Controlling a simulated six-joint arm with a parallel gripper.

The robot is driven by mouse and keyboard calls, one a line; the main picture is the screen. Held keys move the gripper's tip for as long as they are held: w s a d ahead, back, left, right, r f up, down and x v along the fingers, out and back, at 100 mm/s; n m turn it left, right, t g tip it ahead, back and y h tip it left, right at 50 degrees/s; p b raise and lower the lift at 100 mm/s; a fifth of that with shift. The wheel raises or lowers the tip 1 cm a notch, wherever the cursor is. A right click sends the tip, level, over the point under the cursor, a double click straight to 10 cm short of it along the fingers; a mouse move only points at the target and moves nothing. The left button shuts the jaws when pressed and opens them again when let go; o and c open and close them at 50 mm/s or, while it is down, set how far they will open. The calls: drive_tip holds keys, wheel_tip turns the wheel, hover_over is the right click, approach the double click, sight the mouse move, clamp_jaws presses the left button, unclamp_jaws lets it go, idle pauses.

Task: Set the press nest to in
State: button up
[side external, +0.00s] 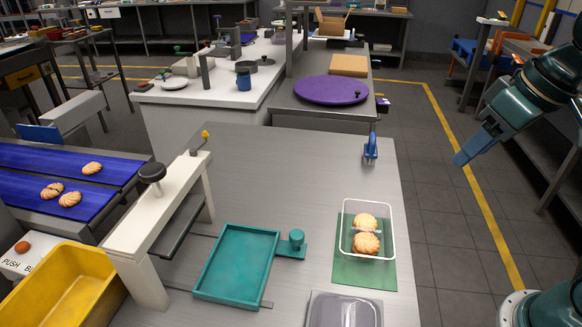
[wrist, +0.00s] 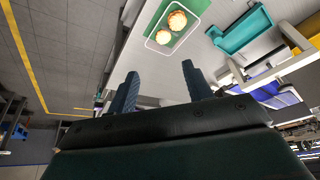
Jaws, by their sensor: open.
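The press nest (side external: 237,265) is a shallow teal tray, empty, lying on the metal table to the right of the white press frame (side external: 150,215), clear of its arch. A teal knob (side external: 296,238) stands on a tab at the nest's right side. In the wrist view the nest (wrist: 240,32) shows at the upper right. My gripper (side external: 468,155) is off the table's right side, in the air and well away from the nest. Its blue fingers are apart and empty in the wrist view (wrist: 158,82).
A clear tray (side external: 344,225) with two biscuits sits on a green mat (side external: 365,272), right of the nest. A blue-handled tool (side external: 370,150) stands behind it, and a grey-lidded container (side external: 343,310) is in front. Biscuits lie on the blue conveyor (side external: 110,170), near a yellow bin (side external: 75,285).

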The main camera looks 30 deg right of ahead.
drive_tip(key=w+a+f+g, duration=0.1)
drive_tip(key=w+a+g, duration=0.1)
drive_tip(key=w+a, duration=0.75)
drive_tip(key=g, duration=0.3)
hover_over(296, 234)
wheel_tip(296, 234, down, 8)
drive_tip(key=shift+f, duration=0.1)
wheel_tip(296, 234, down, 14)
drive_tip(key=shift+r, duration=0.1)
clamp_jaws()
